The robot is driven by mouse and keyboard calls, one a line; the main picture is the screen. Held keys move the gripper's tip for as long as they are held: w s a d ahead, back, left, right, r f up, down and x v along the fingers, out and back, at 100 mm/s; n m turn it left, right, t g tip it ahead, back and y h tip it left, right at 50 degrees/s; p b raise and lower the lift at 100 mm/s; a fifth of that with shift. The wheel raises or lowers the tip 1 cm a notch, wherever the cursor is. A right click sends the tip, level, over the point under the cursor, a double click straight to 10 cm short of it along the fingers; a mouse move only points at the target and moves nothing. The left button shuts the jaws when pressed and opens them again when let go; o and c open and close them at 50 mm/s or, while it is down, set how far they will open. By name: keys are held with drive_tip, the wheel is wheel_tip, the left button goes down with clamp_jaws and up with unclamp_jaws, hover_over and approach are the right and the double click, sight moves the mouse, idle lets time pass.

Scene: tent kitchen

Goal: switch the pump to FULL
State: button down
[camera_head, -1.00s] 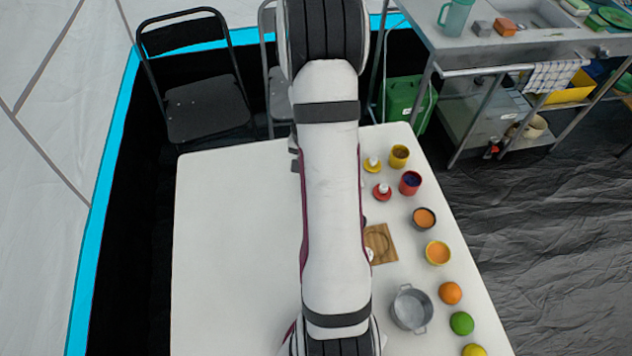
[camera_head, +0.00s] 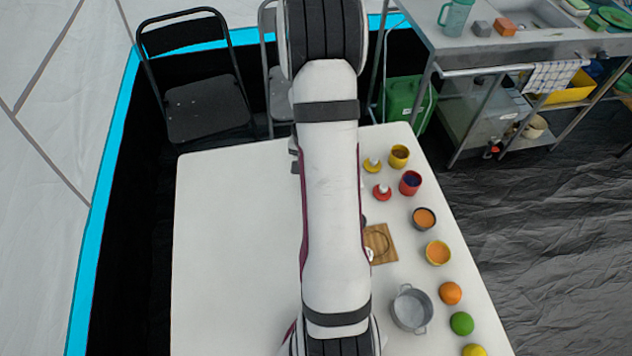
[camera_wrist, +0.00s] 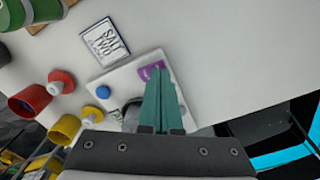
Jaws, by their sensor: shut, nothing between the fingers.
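In the wrist view a white plate (camera_wrist: 122,80) lies on the table. It carries a blue round knob or button (camera_wrist: 103,92) and a purple label (camera_wrist: 151,70) whose writing I cannot read. A dark rounded part (camera_wrist: 131,111) shows beside my fingers, partly hidden; I cannot tell whether it is a switch. My gripper (camera_wrist: 158,80), with green fingers, is shut and empty. Its tips overlap the plate near the purple label; I cannot tell whether they touch. No pump marking or FULL position is readable. In the head view my arm hides this area.
A card reading SALT TWO (camera_wrist: 106,42) lies beside the plate. Red (camera_head: 410,183) and yellow (camera_head: 399,156) cups, a metal pot (camera_head: 411,309), a wooden board (camera_head: 380,243) and fruit line the table's right side. The table's left half (camera_head: 235,250) is clear.

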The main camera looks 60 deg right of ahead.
drive_tip(key=shift+f, duration=0.7)
drive_tip(key=shift+r, duration=3.55)
